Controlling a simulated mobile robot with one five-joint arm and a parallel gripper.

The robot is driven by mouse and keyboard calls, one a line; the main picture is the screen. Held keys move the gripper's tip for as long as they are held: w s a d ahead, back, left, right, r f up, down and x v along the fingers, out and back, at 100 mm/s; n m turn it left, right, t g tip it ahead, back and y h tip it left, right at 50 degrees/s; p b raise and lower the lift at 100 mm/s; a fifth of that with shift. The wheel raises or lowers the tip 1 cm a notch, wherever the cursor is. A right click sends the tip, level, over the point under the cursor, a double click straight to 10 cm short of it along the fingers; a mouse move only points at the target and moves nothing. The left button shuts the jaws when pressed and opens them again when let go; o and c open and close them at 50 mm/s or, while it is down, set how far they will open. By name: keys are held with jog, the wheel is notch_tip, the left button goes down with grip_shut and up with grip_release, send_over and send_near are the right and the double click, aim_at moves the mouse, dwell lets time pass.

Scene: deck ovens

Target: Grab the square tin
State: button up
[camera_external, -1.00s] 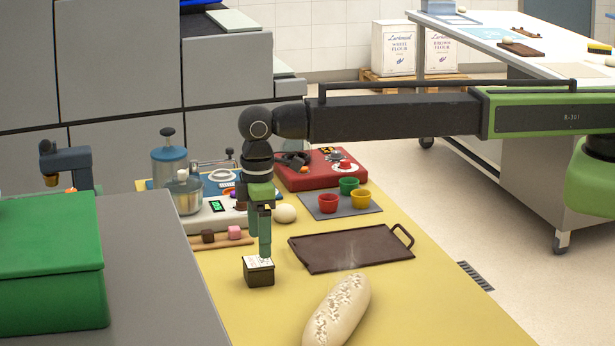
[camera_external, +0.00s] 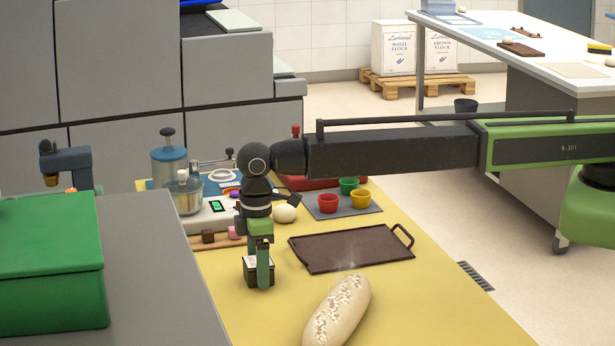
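The square tin (camera_external: 248,272) is a small dark box with a whitish top. It stands on the yellow worktop, left of the dark tray. My gripper (camera_external: 257,264) points straight down at the tin, with its fingers apart. The nearer finger overlaps the front of the tin and reaches almost to the worktop. The farther finger goes down behind the tin's top, and its tip is hidden. The fingers appear to straddle the tin. I cannot see whether either touches it. The tin looks level and rests on the worktop.
The dark tray (camera_external: 350,250) lies to the right and a long loaf (camera_external: 337,312) in front. A board with small cubes (camera_external: 217,243), a white ball (camera_external: 285,213), a scale (camera_external: 210,215) and coloured cups (camera_external: 328,203) stand behind. A green box (camera_external: 50,265) is at left.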

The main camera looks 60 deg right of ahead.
jog(key=c, duration=1.4)
notch_tip(320, 180, up, 4)
jog(key=p, duration=0.4)
jog(key=shift+r, duration=0.25)
jog(key=w+d+r+p, duration=0.1)
jog(key=d+r+p, duration=0.5)
jog(key=d, duration=0.5)
jog(key=shift+d+r+p, duration=0.2)
jog(key=shift+d+p, duration=0.1)
jog(key=shift+p, duration=0.2)
